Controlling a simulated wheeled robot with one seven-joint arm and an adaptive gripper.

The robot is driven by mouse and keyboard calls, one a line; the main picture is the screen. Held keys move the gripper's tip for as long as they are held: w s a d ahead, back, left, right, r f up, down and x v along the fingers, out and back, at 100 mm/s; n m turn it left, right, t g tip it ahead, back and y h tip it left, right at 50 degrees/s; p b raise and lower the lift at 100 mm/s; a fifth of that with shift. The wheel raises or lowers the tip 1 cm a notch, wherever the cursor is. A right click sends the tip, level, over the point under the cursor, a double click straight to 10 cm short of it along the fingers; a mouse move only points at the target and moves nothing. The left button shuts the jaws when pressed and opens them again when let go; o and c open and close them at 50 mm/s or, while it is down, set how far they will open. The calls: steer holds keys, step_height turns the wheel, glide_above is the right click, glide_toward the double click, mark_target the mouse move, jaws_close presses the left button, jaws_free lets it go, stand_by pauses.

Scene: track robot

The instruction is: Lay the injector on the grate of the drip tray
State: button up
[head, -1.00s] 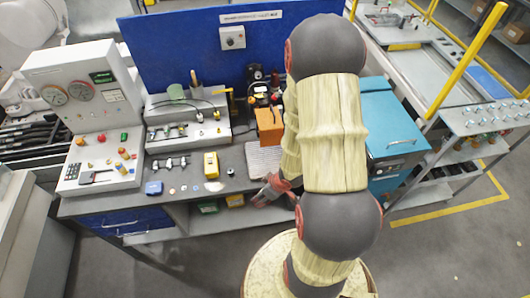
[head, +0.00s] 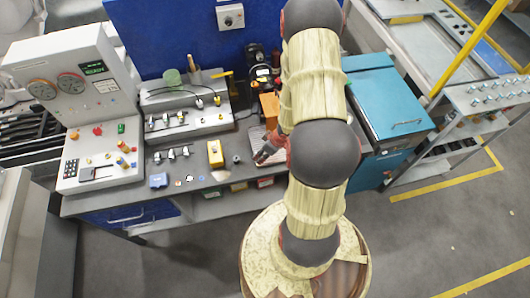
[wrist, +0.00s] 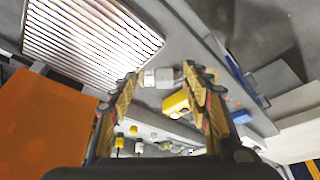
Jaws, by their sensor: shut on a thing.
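My gripper (wrist: 162,75) is shut on a short silver piece (wrist: 160,78), which looks like the injector, held crosswise between the fingertips. In the head view my gripper (head: 259,158) is low over the bench at the left part of the drip tray, and the injector is too small to make out there. The drip tray's ribbed grate (wrist: 85,38) fills the upper left of the wrist view, beside the left finger. In the head view the grate (head: 256,133) is partly hidden by my gripper and arm. The gap between injector and grate cannot be judged.
An orange box (head: 269,106) stands behind the tray; it is close at left in the wrist view (wrist: 45,118). A yellow device (head: 215,153) and a blue box (head: 158,180) lie left on the bench. A teal cabinet (head: 385,105) stands right of my arm.

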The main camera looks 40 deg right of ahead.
steer(key=d+f, duration=0.1)
steer(key=w+d+f, duration=0.1)
steer(key=f, duration=0.1)
steer(key=w+d+f, duration=0.1)
steer(key=f, duration=0.1)
steer(key=shift+d+f, duration=0.15)
steer(key=shift+d, duration=0.05)
steer(key=shift+w+d+f, duration=0.1)
steer(key=shift+f, duration=1.5)
steer(key=shift+f, duration=0.1)
steer(key=o, duration=1.2)
steer(key=shift+o, duration=0.5)
steer(key=shift+r, duration=0.5)
steer(key=p+v, duration=0.1)
steer(key=v, duration=1)
steer(key=shift+p, duration=0.35)
